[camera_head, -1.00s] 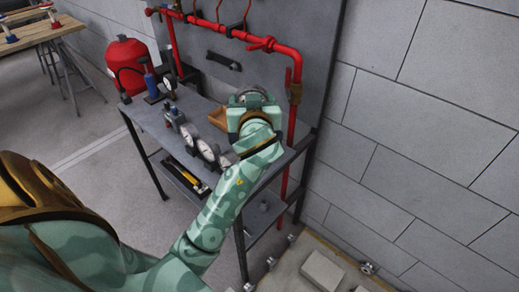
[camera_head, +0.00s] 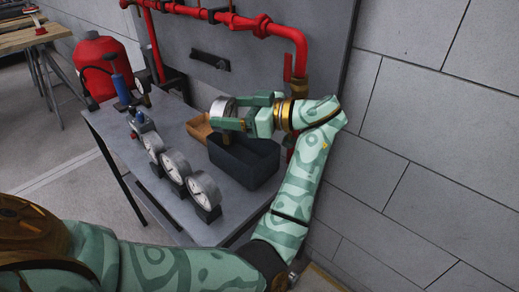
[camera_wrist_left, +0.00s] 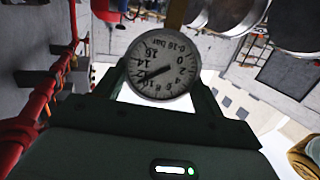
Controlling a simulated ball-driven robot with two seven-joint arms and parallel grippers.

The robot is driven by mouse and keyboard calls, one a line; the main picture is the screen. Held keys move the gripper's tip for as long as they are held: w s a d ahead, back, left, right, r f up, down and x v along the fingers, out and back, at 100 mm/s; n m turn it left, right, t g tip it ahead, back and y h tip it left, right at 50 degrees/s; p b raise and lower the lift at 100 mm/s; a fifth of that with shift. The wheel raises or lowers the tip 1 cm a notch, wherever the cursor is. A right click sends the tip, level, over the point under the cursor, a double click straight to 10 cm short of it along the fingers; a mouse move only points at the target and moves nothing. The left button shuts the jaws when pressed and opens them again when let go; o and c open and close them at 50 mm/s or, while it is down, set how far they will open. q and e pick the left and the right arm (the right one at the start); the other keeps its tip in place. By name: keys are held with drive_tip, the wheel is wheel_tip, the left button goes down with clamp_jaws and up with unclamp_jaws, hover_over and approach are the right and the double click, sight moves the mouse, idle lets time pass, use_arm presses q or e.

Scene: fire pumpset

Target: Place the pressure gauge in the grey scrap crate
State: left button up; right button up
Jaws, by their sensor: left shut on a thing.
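My left gripper (camera_head: 247,110) is shut on a pressure gauge (camera_head: 223,108) with a round metal case. The gripper holds it in the air above the back left side of the dark grey crate (camera_head: 228,164), near the brown tray. The crate stands open on the grey bench, and I see nothing in the visible part of its inside. In the left wrist view the held gauge (camera_wrist_left: 162,72) shows its white dial, marked 0-16 bar, upside down between the fingers. My right gripper is not in view.
Gauges on dark bases stand in a row on the bench (camera_head: 150,185), including a front one (camera_head: 203,190). A brown tray (camera_head: 200,130) sits behind the crate. Red pipework (camera_head: 240,22) runs along the back panel. A red tank (camera_head: 97,62) stands at the left.

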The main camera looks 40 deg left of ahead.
use_arm(q)
drive_tip(key=w+d+f+b, duration=0.1)
drive_tip(key=f, duration=0.2)
drive_tip(key=w+d+f+b, duration=0.1)
drive_tip(key=f, duration=0.2)
drive_tip(key=w+d+f+b, duration=0.1)
drive_tip(key=d+f+b, duration=0.1)
drive_tip(key=f, duration=0.1)
drive_tip(key=shift+w, duration=0.4)
drive_tip(key=shift+f, duration=0.25)
drive_tip(key=shift+a+r, duration=0.1)
drive_tip(key=shift+r, duration=0.1)
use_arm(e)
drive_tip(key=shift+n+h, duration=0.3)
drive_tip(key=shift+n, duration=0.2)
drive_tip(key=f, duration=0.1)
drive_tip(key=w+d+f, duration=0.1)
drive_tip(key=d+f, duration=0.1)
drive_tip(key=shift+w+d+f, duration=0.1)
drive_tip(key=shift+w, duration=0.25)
use_arm(q)
drive_tip(key=shift+f, duration=0.3)
drive_tip(key=o, duration=0.8)
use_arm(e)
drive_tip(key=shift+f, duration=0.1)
use_arm(q)
drive_tip(key=shift+o, duration=0.2)
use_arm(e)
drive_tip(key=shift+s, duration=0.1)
